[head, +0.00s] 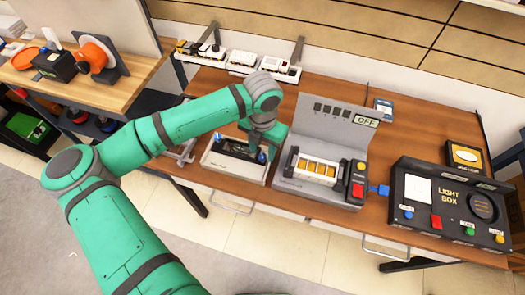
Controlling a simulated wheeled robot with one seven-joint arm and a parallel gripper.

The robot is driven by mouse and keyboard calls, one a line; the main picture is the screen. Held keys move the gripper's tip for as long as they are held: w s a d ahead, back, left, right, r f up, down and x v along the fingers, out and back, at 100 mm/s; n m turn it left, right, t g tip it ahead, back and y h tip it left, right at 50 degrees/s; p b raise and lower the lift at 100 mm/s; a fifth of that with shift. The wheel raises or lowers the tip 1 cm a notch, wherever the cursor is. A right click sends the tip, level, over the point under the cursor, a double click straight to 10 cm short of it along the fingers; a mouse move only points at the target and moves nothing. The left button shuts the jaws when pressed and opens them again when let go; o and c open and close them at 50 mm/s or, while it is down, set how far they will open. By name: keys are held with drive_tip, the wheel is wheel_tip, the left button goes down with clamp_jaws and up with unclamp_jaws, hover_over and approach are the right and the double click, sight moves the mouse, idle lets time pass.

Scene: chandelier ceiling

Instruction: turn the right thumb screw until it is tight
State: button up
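A white tray (214,167) stands on the wooden workbench with a dark block (238,149) in it. A blue thumb screw (206,136) shows at the left end of the block. Another blue thumb screw, the right one (262,157), shows at the right end. My gripper (262,149) points down right over the right thumb screw. Its fingertips are close to or around the screw. They are too small and too covered by my green arm to tell whether they touch or grip it.
A grey machine (340,128) with an OFF sign stands close to the right of the tray. A black light box (447,200) stands further right. White holders (242,62) of small parts line the back. Bare bench (408,130) shows between the machine and light box.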

sight(263, 156)
drive_tip(key=shift+f, duration=0.6)
clamp_jaws()
drive_tip(key=shift+m, duration=0.4)
unclamp_jaws()
wheel_tip(263, 156, up, 11)
